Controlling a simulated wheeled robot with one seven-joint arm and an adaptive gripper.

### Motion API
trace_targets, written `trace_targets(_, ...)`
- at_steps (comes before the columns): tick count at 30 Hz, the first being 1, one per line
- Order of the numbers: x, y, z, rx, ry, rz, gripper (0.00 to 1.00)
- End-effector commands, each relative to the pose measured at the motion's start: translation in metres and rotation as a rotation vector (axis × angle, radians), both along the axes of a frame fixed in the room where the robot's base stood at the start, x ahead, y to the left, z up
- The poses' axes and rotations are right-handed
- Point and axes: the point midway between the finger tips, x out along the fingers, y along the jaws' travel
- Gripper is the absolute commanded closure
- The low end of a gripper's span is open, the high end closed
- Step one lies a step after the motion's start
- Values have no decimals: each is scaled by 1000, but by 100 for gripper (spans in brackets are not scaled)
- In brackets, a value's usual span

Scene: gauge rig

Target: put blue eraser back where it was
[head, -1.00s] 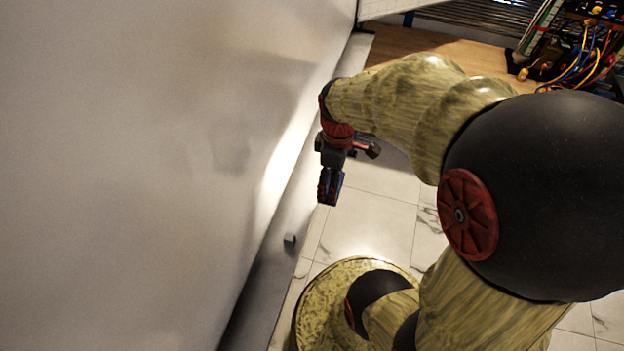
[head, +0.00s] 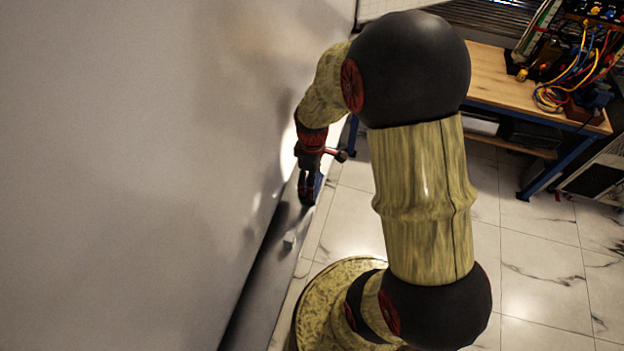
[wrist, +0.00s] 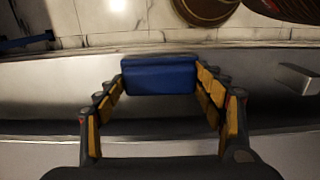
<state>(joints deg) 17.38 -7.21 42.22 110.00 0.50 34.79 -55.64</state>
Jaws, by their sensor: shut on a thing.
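The blue eraser (wrist: 160,79) is between the fingers of my gripper (wrist: 161,88) in the wrist view, touched on both sides by the yellow pads. In the head view my gripper (head: 308,193) points down over the pale ledge (head: 266,275) along the foot of the white board. A sliver of blue shows beside the fingers there; most of the eraser is hidden. In the wrist view the ledge (wrist: 60,83) runs across behind and under the eraser. I cannot tell whether the eraser touches it.
A small grey block (head: 289,240) sits on the ledge nearer my base; it also shows at the right of the wrist view (wrist: 299,79). The white board (head: 130,170) rises close at the left. A wooden bench (head: 505,85) with wired equipment stands at the back right.

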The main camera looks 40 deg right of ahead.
Motion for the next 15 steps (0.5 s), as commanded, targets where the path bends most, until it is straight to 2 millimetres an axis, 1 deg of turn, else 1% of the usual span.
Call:
trace_targets(6, 0, 0, 0, 0, -1, 0, 63)
trace_targets(10, 0, 0, -3, 0, -1, 0, 63)
trace_targets(11, 0, 0, -3, 0, -1, 0, 30)
trace_targets(15, 0, 0, -3, 0, -1, 0, 22)
